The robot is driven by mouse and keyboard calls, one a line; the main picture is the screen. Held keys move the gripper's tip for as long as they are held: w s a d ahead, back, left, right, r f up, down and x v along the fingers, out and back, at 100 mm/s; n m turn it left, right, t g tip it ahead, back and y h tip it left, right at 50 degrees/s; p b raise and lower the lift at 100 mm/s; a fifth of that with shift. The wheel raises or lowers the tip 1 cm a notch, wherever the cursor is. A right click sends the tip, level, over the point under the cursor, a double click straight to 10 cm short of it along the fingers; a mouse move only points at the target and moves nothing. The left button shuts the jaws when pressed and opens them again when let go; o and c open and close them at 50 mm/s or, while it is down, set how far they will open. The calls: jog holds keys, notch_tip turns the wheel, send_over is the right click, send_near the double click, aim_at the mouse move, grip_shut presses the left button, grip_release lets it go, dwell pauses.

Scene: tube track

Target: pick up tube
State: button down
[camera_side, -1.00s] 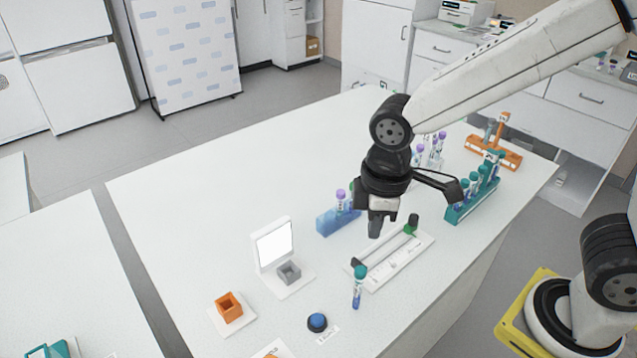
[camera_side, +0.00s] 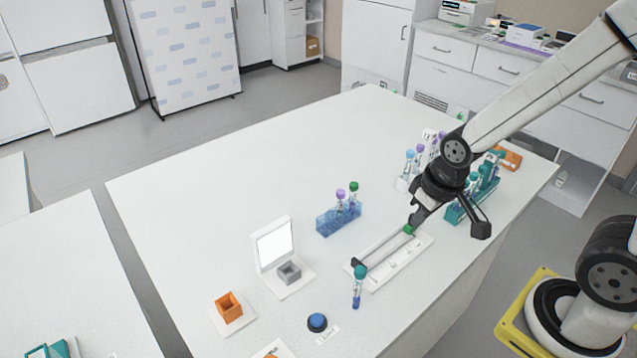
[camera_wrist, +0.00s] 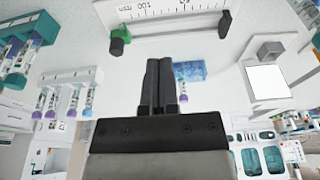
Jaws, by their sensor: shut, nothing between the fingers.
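My gripper (camera_side: 415,220) is at the right end of the white track (camera_side: 395,265) in the side view, by its green knob (camera_side: 408,230). I cannot tell whether it touches the knob there. In the wrist view the shut, empty fingers (camera_wrist: 160,68) show apart from the green knob (camera_wrist: 117,45). A teal-capped tube (camera_side: 358,290) stands upright at the track's left front end. A blue rack (camera_side: 336,220) holds a purple-capped and a green-capped tube. A teal rack (camera_side: 458,214) holds several tubes, partly hidden by my arm.
A white rack (camera_wrist: 66,80) with several tubes stands behind my gripper. An orange rack (camera_side: 508,158) is at the back right. A mirror-like stand (camera_side: 275,245), an orange box (camera_side: 228,306) and a blue button (camera_side: 317,322) are at the left. The table's back middle is clear.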

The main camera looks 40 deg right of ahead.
jog(key=shift+c, duration=2)
grip_release()
notch_tip(320, 180, up, 3)
jog(key=n+g, duration=0.3)
jog(key=n, duration=1.2)
send_over(362, 270)
jog(key=shift+a+r, duration=0.1)
jog(key=shift+r, duration=0.05)
jog(key=shift+f, duration=1.35)
